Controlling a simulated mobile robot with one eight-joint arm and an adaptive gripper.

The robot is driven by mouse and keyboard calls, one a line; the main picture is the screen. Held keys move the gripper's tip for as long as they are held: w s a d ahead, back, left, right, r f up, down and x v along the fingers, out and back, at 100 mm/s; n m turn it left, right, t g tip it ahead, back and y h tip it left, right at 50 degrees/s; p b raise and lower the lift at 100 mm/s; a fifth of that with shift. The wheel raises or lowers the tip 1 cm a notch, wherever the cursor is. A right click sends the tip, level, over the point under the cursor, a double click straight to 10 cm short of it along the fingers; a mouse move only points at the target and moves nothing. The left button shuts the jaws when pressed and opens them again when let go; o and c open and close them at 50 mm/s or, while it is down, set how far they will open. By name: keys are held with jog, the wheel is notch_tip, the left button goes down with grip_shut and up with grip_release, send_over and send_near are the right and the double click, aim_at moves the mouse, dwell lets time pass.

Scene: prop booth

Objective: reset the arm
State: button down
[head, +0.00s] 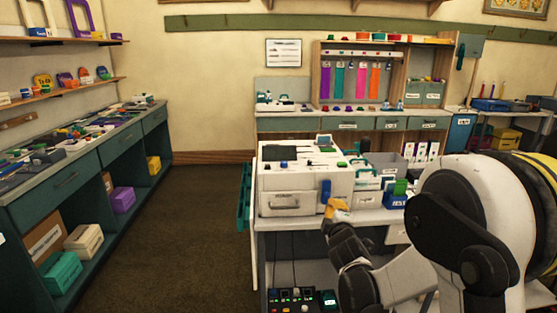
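My arm reaches in from the right side of the head view, with large white and black links. Its dark far end, my gripper (334,217), points away from me at the front edge of the white worktable (375,218). A small orange-yellow piece (338,206) shows at its tip; I cannot tell whether it is part of the gripper or a separate thing. The fingers are too small and too hidden to show whether they are open or shut.
A white boxy machine (292,185) stands on the worktable just behind my gripper, with small bins (368,182) to its right. A control box (300,300) with buttons sits below. A long teal bench (70,180) lines the left wall. The brown floor (185,220) between is clear.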

jog(key=s+d+r+m+g, duration=0.15)
jog(key=s+m, duration=0.25)
jog(key=s, duration=0.5)
jog(key=s+r+m+g, duration=0.3)
jog(key=s+m, duration=0.1)
jog(key=s, duration=0.4)
jog(key=s+a+f+m+g, duration=0.2)
jog(key=s+m, duration=0.1)
jog(key=s, duration=0.8)
jog(key=s+a+f+m+g+y, duration=0.1)
jog(key=s+a+f+m+g, duration=0.1)
jog(key=s, duration=0.9)
jog(key=shift+f+m+g, duration=0.55)
jog(key=shift+f+m, duration=0.05)
jog(key=shift+f, duration=0.05)
jog(key=shift+w, duration=0.1)
